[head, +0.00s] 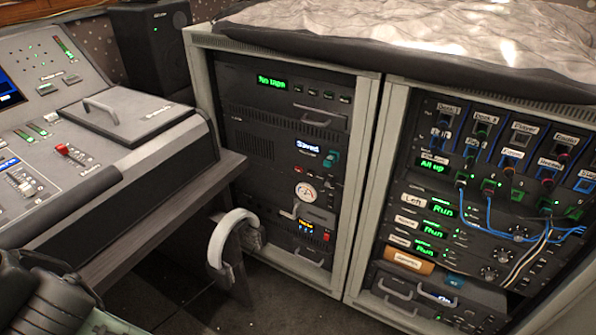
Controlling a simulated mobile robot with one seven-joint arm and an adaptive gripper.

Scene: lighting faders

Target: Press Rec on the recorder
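The left rack holds a black unit with a green display that seems to read "No tape" (272,82). A row of small buttons (322,95) runs to the right of that display; their labels are too small to read, so I cannot tell which is Rec. Lower in the same rack is a unit with a display reading "Saved" (307,146). I cannot tell for certain which unit is the recorder. My gripper (45,295) seems to be the dark, cut-off shape at the bottom left, well apart from the rack. Its fingers are not clear.
A mixing desk (95,190) fills the left side. A white curved band (222,240) sticks out between the desk and the left rack. The right rack (455,180) has blue and white cables hanging in front. Dark floor (185,300) shows below.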

